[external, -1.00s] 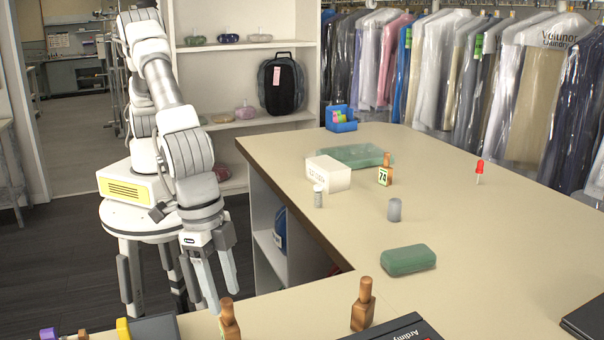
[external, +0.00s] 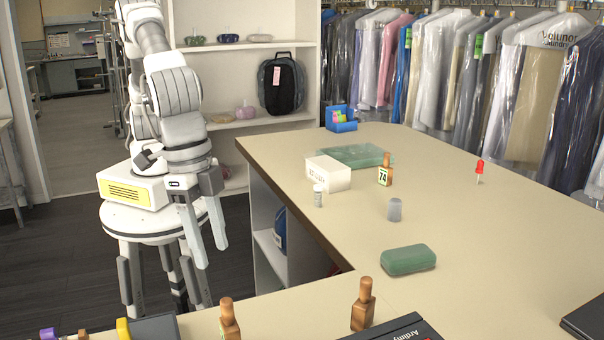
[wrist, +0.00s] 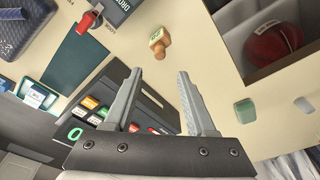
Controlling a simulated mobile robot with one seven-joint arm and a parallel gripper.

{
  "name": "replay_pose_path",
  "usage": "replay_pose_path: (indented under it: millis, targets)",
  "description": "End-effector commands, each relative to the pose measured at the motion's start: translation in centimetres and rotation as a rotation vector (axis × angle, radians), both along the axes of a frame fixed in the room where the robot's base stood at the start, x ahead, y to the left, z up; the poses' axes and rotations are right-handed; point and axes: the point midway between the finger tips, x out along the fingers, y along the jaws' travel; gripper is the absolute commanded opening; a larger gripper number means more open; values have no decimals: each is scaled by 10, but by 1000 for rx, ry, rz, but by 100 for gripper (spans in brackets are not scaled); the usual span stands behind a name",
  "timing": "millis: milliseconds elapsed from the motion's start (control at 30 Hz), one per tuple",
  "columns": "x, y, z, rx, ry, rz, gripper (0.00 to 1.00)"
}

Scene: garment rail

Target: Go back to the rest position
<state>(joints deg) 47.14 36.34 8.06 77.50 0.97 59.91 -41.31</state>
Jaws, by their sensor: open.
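My gripper (external: 211,258) hangs fingers-down beside the inner edge of the counter (external: 448,215), left of it in the external view. Its two fingers are apart, with nothing between them. In the wrist view my gripper (wrist: 160,78) also shows open and empty, with the counter top and its items beyond the fingertips. My arm is bent, with the upper part above my round white base.
On the counter are a green case (external: 408,260), a grey cylinder (external: 394,210), a white box (external: 328,173) and brown bottles (external: 363,304). Shelves (external: 245,80) stand behind my arm. Bagged garments (external: 460,70) hang at the back. Dark floor is open at left.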

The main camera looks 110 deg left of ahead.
Motion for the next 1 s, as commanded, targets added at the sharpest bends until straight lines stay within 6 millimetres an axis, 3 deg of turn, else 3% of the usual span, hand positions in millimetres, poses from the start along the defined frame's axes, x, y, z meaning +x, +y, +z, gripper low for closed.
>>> replay_pose_path:
  millis: [167,267,567,800,1000]
  targets:
    - [1,3,2,-2,-1,-2,56]
    - [2,16,13,-8,-9,-16,56]
    - [-8,111,79,-9,-92,-179,56]
    - [-40,190,118,57,-190,-342,56]
    - [-79,248,135,166,-268,-476,56]
